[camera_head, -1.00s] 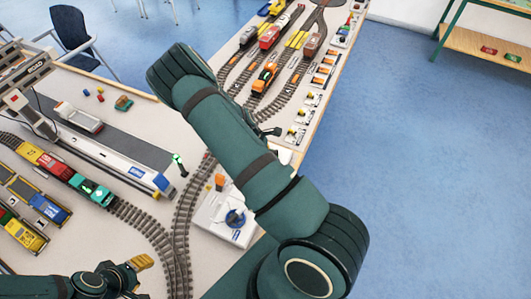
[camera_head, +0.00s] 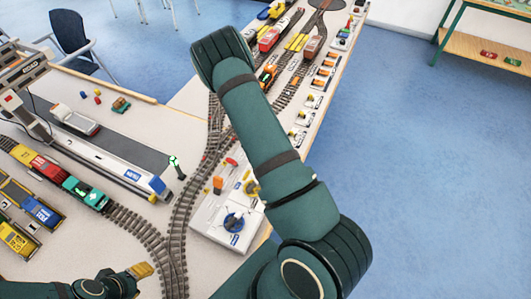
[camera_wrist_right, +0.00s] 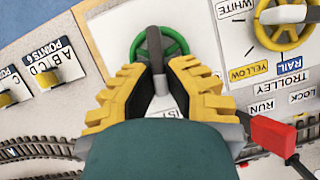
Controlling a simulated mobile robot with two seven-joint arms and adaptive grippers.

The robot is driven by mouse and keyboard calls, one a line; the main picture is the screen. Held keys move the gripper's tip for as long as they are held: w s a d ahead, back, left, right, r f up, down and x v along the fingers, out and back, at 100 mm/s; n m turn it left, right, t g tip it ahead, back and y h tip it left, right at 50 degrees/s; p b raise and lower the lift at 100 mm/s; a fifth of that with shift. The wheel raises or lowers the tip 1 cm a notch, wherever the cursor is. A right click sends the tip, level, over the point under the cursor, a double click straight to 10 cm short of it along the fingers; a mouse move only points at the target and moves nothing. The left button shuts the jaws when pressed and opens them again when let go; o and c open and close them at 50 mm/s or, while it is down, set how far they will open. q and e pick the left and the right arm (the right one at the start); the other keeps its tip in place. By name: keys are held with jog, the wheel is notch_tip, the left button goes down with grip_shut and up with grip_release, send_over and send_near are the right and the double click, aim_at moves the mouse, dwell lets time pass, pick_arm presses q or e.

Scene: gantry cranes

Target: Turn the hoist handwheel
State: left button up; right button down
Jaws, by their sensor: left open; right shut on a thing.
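The green handwheel (camera_wrist_right: 160,45) shows in the right wrist view, with a grey hub and a partly hidden label ending in "IST" beside it. My right gripper (camera_wrist_right: 158,78) is shut on the wheel's near part, its yellow fingers on either side. In the head view my right arm hides this wheel and gripper. My left gripper (camera_head: 132,276) is open and empty at the lower left, above the table and apart from the box.
A yellow-ringed dial (camera_wrist_right: 285,25) and a red lever handle (camera_wrist_right: 272,135) sit close to the right gripper. Points switches (camera_wrist_right: 45,70) lie to its left. Tracks (camera_head: 178,240) run beside the box. Trains and the gantry crane (camera_head: 30,80) stand at left.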

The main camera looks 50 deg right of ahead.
jog(key=shift+m, duration=0.3)
dwell(0.4)
jog(key=c, duration=1)
grip_release()
jog(key=v, duration=1.2)
jog(key=shift+d, duration=0.15)
